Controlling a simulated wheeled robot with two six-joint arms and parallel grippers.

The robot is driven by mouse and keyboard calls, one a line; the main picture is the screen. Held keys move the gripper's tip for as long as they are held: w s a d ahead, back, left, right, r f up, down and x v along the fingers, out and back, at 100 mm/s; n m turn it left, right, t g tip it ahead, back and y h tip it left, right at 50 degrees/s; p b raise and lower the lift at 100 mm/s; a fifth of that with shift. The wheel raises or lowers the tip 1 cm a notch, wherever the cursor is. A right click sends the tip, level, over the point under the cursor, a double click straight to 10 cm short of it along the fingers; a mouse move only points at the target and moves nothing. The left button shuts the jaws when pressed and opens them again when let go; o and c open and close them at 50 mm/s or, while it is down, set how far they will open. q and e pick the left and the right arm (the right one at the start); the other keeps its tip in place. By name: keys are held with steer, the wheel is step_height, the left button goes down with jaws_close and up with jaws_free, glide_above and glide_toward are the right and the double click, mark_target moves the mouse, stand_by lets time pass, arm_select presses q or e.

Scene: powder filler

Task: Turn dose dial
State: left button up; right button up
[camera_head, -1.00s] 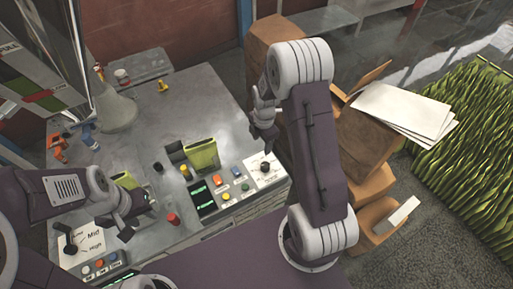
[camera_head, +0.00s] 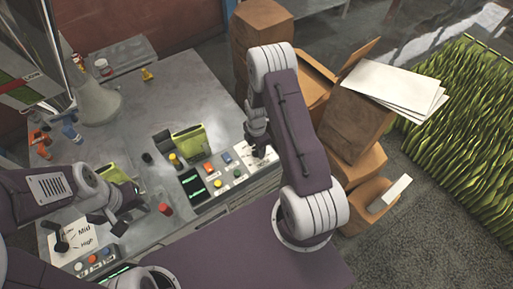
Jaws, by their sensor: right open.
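A white dial plate (camera_head: 266,158) lies at the right end of the control panel, and its dark knob is mostly hidden by my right gripper. My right gripper (camera_head: 258,149) is open and points down at this knob; I cannot tell whether the fingers touch it. A second white dial plate (camera_head: 90,238) marked "Mid" and "High" lies at the lower left, with a black knob (camera_head: 60,238). My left gripper (camera_head: 122,212) is above the bench beside that plate, with its fingers apart and nothing seen between them.
Between the dials are a yellow-green holder (camera_head: 190,143), coloured buttons (camera_head: 209,168), dark displays (camera_head: 193,186) and a red knob (camera_head: 165,209). A grey funnel (camera_head: 98,103) stands at the back left. Stacked cardboard boxes (camera_head: 355,125) stand close to my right arm.

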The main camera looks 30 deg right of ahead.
steer(key=shift+f, duration=0.1)
jaws_close()
